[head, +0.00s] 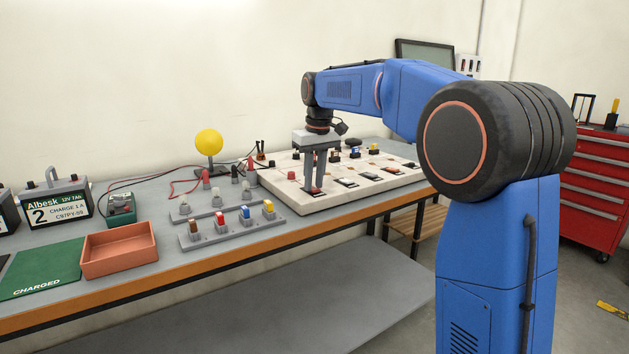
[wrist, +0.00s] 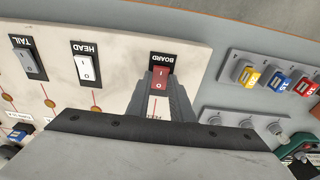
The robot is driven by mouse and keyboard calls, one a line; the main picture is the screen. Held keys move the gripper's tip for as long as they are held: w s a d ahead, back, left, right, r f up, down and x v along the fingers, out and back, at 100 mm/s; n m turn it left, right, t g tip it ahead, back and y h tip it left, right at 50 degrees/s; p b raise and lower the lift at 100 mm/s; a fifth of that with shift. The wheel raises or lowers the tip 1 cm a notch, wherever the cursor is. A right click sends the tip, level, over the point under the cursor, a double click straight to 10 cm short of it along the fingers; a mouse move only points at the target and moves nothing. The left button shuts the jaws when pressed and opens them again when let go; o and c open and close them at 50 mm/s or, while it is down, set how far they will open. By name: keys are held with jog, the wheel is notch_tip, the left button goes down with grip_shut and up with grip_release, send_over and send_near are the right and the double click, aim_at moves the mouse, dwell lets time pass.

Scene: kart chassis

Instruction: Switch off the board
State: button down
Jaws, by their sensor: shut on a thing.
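The red rocker switch labelled BOARD (wrist: 160,77) sits near the edge of a cream panel (wrist: 118,52) in the wrist view. Its I and O marks show, but I cannot tell which side is pressed in. In the head view the panel (head: 291,199) lies on the bench, and the red switch (head: 316,191) is partly hidden by my fingers. My gripper (head: 312,187) points straight down over it. In the wrist view my gripper (wrist: 160,95) has a finger on either side of the red rocker and is shut on it.
White HEAD (wrist: 86,66) and grey TAIL (wrist: 29,62) switches sit beside it on the panel. A rack of coloured fuses (head: 232,231), a yellow lamp (head: 209,143), an orange tray (head: 119,250) and a battery (head: 55,206) stand to the left on the bench.

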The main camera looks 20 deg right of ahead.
jog(key=c, duration=1.6)
grip_release()
jog(key=shift+o, duration=0.2)
jog(key=shift+r, duration=0.1)
notch_tip(320, 180, up, 17)
jog(key=s, duration=0.2)
jog(key=shift+d, duration=0.4)
jog(key=shift+s, duration=0.1)
